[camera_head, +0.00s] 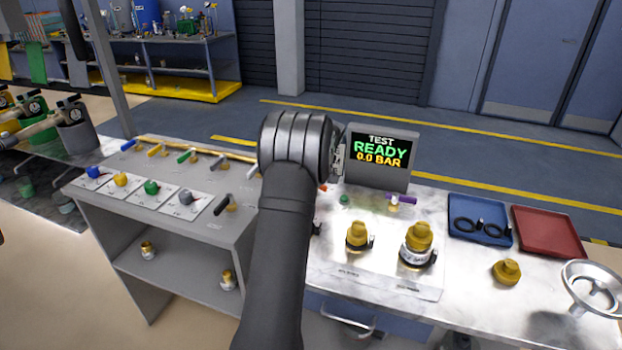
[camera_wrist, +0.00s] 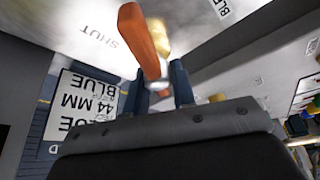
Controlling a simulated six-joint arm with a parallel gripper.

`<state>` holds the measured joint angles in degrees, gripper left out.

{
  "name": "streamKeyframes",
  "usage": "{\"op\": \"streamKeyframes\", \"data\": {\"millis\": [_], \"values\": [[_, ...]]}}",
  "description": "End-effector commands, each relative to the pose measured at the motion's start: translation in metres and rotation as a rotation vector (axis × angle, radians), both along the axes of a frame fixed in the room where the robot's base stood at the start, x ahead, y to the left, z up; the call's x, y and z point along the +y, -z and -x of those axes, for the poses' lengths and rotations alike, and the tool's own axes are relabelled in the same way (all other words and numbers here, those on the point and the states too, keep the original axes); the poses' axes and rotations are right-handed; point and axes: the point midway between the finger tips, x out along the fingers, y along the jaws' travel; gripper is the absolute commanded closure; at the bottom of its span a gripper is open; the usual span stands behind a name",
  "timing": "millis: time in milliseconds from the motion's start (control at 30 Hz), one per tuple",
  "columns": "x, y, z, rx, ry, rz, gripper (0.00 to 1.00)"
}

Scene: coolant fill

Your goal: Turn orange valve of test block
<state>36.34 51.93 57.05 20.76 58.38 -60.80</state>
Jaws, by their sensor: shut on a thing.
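The orange valve handle (camera_wrist: 143,38) shows large in the wrist view, running down between my two dark fingers beside a brass valve body (camera_wrist: 158,33). My gripper (camera_wrist: 160,72) is shut on the lower end of this handle. "SHUT" is printed on the pale plate left of the handle, and part of another word shows at upper right. In the head view only a small orange tip (camera_head: 323,188) shows past my arm, which hides the fingers and most of the valve. The test display (camera_head: 380,158) reads "TEST READY 0.0 BAR".
A purple-handled valve (camera_head: 402,200) and green button (camera_head: 344,198) sit below the display. Brass-capped fittings (camera_head: 358,234) stand in front. A blue tray (camera_head: 480,220) with black rings, a red tray (camera_head: 549,232), a loose brass cap (camera_head: 507,271) and a handwheel (camera_head: 595,287) lie right.

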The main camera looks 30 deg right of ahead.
Motion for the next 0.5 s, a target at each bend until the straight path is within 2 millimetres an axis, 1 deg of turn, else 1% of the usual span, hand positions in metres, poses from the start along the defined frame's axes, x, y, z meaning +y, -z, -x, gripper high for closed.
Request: {"op": "streamKeyframes", "data": {"millis": [300, 500], "values": [[0.0026, 0.0008, 0.0011, 0.001, -0.278, 0.0, 0.99], [0.0037, 0.0004, 0.0019, 0.0, -0.407, 0.001, 0.99]]}}
